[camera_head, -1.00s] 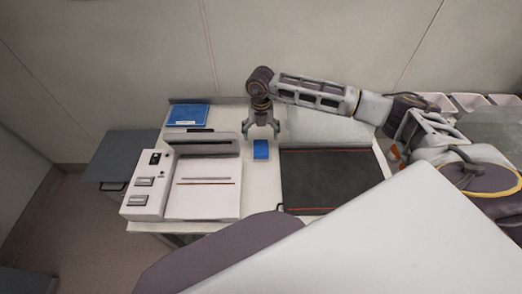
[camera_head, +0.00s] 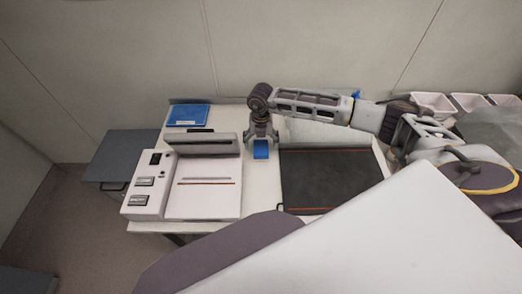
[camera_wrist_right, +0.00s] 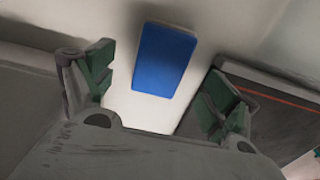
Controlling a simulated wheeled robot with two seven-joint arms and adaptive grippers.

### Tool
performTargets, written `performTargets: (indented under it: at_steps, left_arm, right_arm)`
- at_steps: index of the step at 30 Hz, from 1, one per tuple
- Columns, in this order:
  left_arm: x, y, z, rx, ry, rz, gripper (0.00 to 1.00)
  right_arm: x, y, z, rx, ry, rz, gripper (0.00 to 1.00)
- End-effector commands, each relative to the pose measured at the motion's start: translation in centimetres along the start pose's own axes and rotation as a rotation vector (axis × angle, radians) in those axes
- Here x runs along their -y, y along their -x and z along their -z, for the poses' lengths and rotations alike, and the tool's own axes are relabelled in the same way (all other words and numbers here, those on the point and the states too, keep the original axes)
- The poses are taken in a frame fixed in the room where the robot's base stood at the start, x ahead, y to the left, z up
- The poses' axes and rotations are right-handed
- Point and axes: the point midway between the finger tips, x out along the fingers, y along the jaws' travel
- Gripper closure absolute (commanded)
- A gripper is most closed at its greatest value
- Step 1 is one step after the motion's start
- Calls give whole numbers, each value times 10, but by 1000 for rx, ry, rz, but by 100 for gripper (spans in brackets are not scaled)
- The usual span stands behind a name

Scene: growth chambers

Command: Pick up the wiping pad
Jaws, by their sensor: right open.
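The wiping pad appears as a small blue block (camera_head: 260,150) lying on the white bench top, between a white machine and a dark mat. In the right wrist view the blue pad (camera_wrist_right: 164,58) lies ahead of and between the open fingers, touching neither. My right gripper (camera_head: 262,138) points down over the far end of the pad in the head view. Its green-padded fingers (camera_wrist_right: 156,92) are spread apart and empty. My left gripper is not in view.
The white machine (camera_head: 203,190) with a raised grey bar stands left of the pad. The dark mat (camera_head: 325,178) with a red line lies right. A blue folder (camera_head: 188,115) lies at the back left, and white bins (camera_head: 468,103) stand at the far right.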

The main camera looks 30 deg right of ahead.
Motion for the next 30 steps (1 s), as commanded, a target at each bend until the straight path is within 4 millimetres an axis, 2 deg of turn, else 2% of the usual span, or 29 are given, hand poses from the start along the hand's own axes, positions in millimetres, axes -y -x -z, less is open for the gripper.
performTargets:
  at_steps: [6, 12, 19, 27, 30]
  left_arm:
    - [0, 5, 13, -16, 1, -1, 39]
    - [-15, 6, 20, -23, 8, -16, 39]
    - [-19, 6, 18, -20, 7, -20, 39]
    - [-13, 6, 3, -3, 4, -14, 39]
    - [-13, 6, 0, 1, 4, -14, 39]
  right_arm:
    - [0, -24, 1, -1, -1, 0, 12]
    - [0, -39, 1, 0, -1, -1, 12]
    - [0, -41, 1, 0, 0, -1, 12]
    - [0, -41, 1, 0, 0, -1, 12]
    - [0, -41, 1, 0, 0, -1, 25]
